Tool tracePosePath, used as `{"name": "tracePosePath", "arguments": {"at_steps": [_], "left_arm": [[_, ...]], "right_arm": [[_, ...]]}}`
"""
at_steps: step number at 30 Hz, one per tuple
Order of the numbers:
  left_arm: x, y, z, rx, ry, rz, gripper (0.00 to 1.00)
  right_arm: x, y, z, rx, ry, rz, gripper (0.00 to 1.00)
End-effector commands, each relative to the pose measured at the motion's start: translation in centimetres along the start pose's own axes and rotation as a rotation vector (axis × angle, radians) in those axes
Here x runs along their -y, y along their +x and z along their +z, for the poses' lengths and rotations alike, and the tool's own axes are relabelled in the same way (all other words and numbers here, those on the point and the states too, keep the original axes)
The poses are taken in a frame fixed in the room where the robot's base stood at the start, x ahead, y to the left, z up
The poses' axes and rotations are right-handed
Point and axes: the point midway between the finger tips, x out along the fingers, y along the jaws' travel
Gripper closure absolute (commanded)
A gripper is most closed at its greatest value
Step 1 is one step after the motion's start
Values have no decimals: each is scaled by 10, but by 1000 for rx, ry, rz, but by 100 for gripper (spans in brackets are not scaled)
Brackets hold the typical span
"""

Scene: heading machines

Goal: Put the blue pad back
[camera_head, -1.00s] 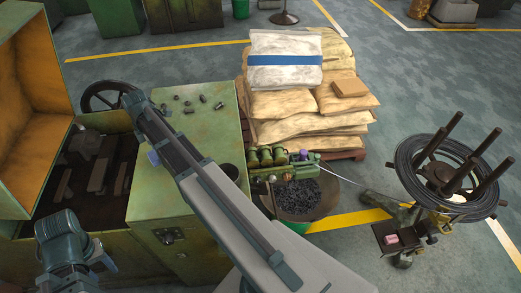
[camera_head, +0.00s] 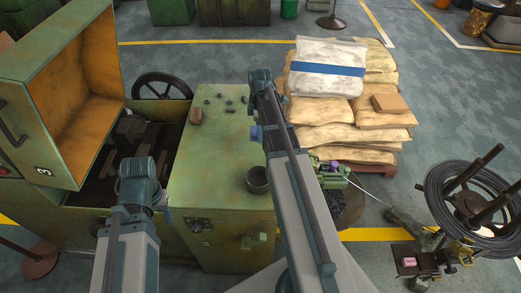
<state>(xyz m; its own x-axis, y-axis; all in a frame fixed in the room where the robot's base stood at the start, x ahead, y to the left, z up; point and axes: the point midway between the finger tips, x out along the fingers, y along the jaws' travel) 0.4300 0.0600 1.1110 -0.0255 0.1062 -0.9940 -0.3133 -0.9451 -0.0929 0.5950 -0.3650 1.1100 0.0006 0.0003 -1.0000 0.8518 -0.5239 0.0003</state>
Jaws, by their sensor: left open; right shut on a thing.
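A small blue block, which looks like the blue pad (camera_head: 255,133), shows at the left edge of my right arm. My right gripper (camera_head: 263,122) is mostly hidden under its own arm, below the wrist, and is shut on this pad. The pad is over the right part of the green machine top, near a dark round cup (camera_head: 257,180); its exact height is unclear. My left gripper (camera_head: 165,199) is mostly hidden beneath its wrist, open, over the left side of the green machine.
A green machine cabinet (camera_head: 210,165) carries a brown block (camera_head: 195,116) and several small dark parts. An open orange-lined cover (camera_head: 85,105) stands at left. A purple piece (camera_head: 334,166) sits on a green mechanism. A wire coil (camera_head: 440,205) and a pink block (camera_head: 408,262) are at right.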

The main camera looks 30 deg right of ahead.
Motion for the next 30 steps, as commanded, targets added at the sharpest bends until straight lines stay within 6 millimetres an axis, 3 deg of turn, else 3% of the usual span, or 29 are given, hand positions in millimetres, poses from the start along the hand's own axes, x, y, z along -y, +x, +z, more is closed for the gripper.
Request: {"name": "tracePosePath", "arguments": {"at_steps": [5, 16, 25, 30], "left_arm": [[-1, 10, -1, 0, 1, 0, 50], [-6, 62, -4, 0, 12, -2, 50], [-6, 66, -4, 0, 14, -3, 50], [-8, 84, -5, 0, 16, -3, 50]], "right_arm": [[0, 10, 0, 0, 0, 0, 71], [0, 62, 0, 0, -1, 0, 71], [0, 67, -1, 0, -2, 0, 71], [0, 85, -1, 0, -2, 0, 71]]}}
